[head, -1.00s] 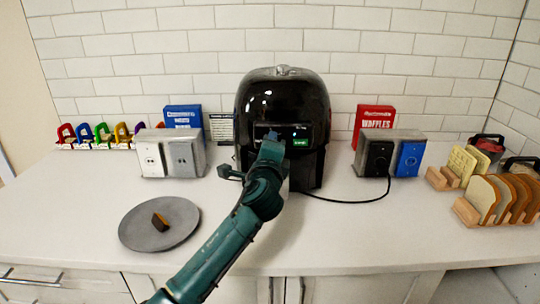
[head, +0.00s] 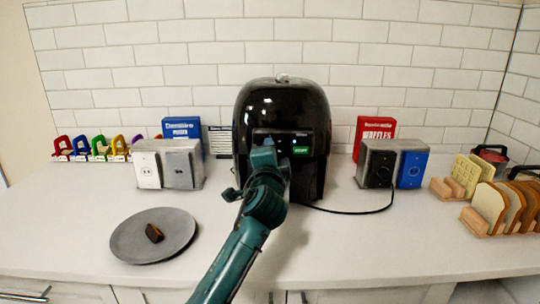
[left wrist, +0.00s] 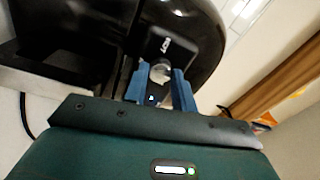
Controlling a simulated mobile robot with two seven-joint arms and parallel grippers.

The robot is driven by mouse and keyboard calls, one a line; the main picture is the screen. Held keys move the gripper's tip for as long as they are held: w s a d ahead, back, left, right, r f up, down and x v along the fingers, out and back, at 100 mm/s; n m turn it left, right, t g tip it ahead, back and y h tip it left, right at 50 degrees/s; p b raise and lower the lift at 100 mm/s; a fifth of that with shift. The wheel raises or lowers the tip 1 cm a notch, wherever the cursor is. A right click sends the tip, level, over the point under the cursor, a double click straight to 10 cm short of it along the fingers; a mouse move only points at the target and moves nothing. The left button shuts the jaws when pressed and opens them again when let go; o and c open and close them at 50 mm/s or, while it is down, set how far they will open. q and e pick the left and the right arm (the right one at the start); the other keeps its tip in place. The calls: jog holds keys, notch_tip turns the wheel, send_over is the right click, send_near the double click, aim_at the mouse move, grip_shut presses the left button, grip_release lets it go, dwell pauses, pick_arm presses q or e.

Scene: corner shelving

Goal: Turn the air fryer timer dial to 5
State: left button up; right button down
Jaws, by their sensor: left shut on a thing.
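The black air fryer (head: 281,100) stands against the tiled wall in the middle of the counter. Its front has a dark panel with a small lit display and a green start label (head: 301,150). My left gripper (head: 264,154) is at the left part of this panel and hides what lies behind it. In the left wrist view its blue fingers (left wrist: 160,88) are shut on a round silvery dial (left wrist: 160,71) on the fryer's front. The dial's pointer and numbers cannot be read. My right gripper is in neither view.
A grey plate (head: 125,243) with a small dark-and-orange piece lies at front left. Metal outlet boxes (head: 185,163) (head: 377,160) stand on both sides of the fryer. A black cord (head: 350,211) runs to the right one. Bread slices (head: 490,205) stand in racks at far right.

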pick_arm(q)
jog(key=o, duration=1)
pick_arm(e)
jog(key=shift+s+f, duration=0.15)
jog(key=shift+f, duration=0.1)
pick_arm(q)
jog(key=shift+s, duration=0.1)
jog(key=s+f, duration=0.1)
jog(key=s, duration=1.2)
jog(key=shift+a+b, duration=0.3)
jog(key=shift+b, duration=0.05)
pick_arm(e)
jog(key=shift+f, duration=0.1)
